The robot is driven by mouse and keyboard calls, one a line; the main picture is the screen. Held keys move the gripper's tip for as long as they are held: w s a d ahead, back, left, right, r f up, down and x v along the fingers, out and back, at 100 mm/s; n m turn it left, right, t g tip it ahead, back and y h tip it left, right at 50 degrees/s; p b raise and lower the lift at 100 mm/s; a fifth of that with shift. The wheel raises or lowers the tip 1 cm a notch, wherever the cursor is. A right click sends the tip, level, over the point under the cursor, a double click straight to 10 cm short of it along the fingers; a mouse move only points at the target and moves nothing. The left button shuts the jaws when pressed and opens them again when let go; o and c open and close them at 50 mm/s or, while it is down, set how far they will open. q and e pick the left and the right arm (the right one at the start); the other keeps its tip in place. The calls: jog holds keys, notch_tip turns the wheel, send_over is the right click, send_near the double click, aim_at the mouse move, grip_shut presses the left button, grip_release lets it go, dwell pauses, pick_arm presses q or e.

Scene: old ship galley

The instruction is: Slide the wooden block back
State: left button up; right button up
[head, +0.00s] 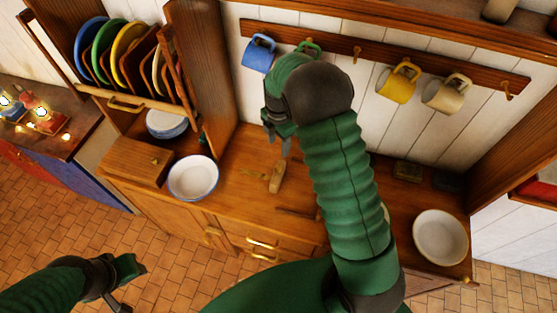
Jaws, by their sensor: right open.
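A small upright wooden block (277,177) stands on the wooden counter (235,150), with a thin wooden piece (252,173) at its left. I cannot tell whether the two are joined. My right gripper (279,143) points down above and behind the block, its grey fingers apart and empty. It looks clear of the block, though the exact gap is hard to tell. My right arm hides part of the counter. My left gripper (128,284) hangs low over the floor at the lower left, far from the counter; its jaw opening is unclear.
A white bowl with a blue rim (193,178) and a wooden box with a knob (138,161) sit left on the counter. A white bowl (440,237) sits right. A plate rack (120,92) stands behind left. Mugs, including a blue one (259,53), hang from a wall rail.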

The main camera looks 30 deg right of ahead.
aim_at(277, 167)
notch_tip(277, 167, down, 13)
jog(key=p, duration=0.4)
jog(key=shift+a, duration=0.15)
jog(key=shift+w+f, duration=0.2)
jog(key=shift+f, duration=0.15)
jog(key=c, duration=0.8)
grip_shut()
jog(key=shift+r, duration=0.1)
